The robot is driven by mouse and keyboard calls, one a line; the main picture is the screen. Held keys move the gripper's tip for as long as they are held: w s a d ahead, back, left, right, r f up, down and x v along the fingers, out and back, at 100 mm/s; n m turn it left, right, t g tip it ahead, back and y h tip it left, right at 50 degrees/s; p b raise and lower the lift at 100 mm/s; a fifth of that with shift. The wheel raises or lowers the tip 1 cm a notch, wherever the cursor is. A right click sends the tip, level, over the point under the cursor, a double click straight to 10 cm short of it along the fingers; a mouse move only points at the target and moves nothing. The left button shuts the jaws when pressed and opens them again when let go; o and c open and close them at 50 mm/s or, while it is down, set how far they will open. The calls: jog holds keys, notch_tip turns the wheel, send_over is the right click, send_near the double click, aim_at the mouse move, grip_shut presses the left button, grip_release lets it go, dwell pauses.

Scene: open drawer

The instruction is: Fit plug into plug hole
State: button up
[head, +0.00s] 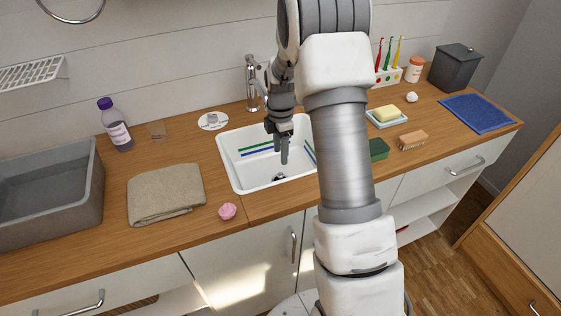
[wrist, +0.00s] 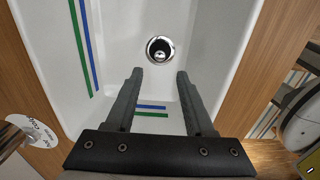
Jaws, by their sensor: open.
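The plug hole (wrist: 160,49) is a round chrome ring with a dark inside in the floor of the white sink (head: 235,165). A small bright metallic piece shows within the ring. I cannot tell whether it is the plug or part of the drain. In the head view the plug hole (head: 279,177) is a small dark spot below my gripper (head: 284,158). My gripper is in the sink, pointing down. In the wrist view my gripper (wrist: 160,72) has its fingers apart and nothing between them. No separate plug can be made out for certain.
The chrome faucet (head: 252,85) stands behind the sink. A white disc (head: 213,121) lies left of it. A folded towel (head: 165,192) and pink item (head: 227,211) are left of the sink. A green sponge (head: 379,149) and brush (head: 412,140) are right. Sink walls surround my gripper.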

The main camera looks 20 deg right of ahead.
jog(key=s+a+r+m+t, duration=0.1)
jog(key=s+a+r+m, duration=0.25)
jog(key=r, duration=0.45)
jog(key=s+a+r+m+t, duration=0.1)
jog(key=s+a+r+m, duration=0.2)
jog(key=r, duration=0.6)
jog(key=s+a+r+m+t, duration=0.1)
jog(key=s+r+m, duration=0.1)
jog(key=s, duration=0.5)
jog(key=s+a+r+m+t, duration=0.1)
jog(key=s+r+m, duration=0.1)
jog(key=s+m, duration=0.3)
jog(key=s+a+r+m+t, duration=0.1)
jog(key=s+a+r+m, duration=0.1)
jog(key=s, duration=0.6)
jog(key=shift+s+r+m+t, duration=0.3)
jog(key=shift+s+r+m, duration=0.15)
jog(key=shift+m, duration=0.8)
notch_tip(320, 180, up, 5)
jog(key=p, duration=0.5)
jog(key=shift+a+r, duration=0.1)
jog(key=shift+r, duration=0.05)
